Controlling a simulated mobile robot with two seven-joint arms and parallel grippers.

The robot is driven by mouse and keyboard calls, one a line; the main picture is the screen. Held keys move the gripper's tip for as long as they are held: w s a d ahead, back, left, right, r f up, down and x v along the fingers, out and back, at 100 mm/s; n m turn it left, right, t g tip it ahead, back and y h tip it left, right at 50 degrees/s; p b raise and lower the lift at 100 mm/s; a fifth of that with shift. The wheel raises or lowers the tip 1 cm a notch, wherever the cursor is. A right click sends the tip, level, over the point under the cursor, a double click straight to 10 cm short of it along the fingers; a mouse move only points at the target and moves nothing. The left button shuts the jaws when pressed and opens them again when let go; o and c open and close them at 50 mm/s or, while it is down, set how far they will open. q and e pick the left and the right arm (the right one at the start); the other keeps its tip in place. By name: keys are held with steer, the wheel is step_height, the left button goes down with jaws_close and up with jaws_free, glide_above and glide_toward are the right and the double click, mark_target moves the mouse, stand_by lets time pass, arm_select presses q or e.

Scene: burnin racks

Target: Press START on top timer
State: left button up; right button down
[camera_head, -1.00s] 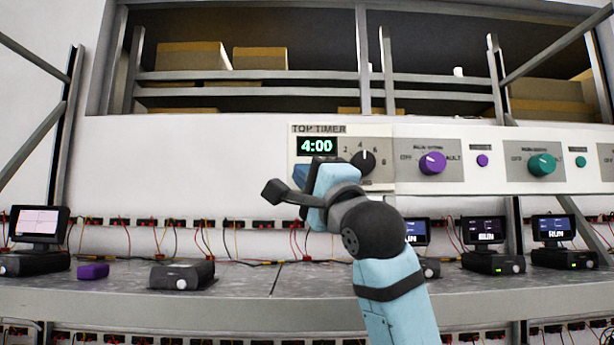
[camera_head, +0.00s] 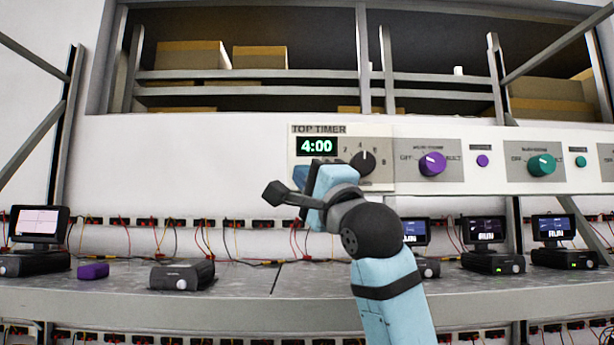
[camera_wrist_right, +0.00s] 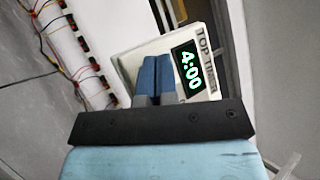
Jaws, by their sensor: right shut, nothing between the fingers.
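The top timer (camera_head: 297,146) is a pale panel on the white beam, with a green display (camera_head: 316,146) reading 4:00 and a black dial (camera_head: 364,161) to its right. My right gripper (camera_head: 305,176) is in front of the timer's lower left, just below the display, and hides that part; no START button can be made out. In the right wrist view its two blue fingers (camera_wrist_right: 153,78) are shut together with nothing between them, pointing at the timer panel (camera_wrist_right: 128,62) beside the display (camera_wrist_right: 188,70). Whether the fingertips touch the panel cannot be told. My left gripper is not in view.
A purple knob (camera_head: 432,163) and a green knob (camera_head: 541,164) sit on panels to the right. Below, the grey shelf (camera_head: 240,300) carries several black devices with screens, a black box (camera_head: 181,275) and a small purple block (camera_head: 93,271). Red and black wires hang behind.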

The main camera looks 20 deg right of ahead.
steer(key=shift+w+d, duration=0.15)
steer(key=shift+w, duration=0.25)
stand_by(0.3)
steer(key=shift+s, duration=0.15)
steer(key=shift+s+a, duration=0.25)
steer(key=shift+s, duration=0.35)
steer(key=s, duration=0.2)
steer(key=s+a, duration=0.1)
steer(key=s, duration=0.2)
steer(key=shift+a, duration=0.15)
steer(key=shift+w, duration=0.1)
stand_by(0.9)
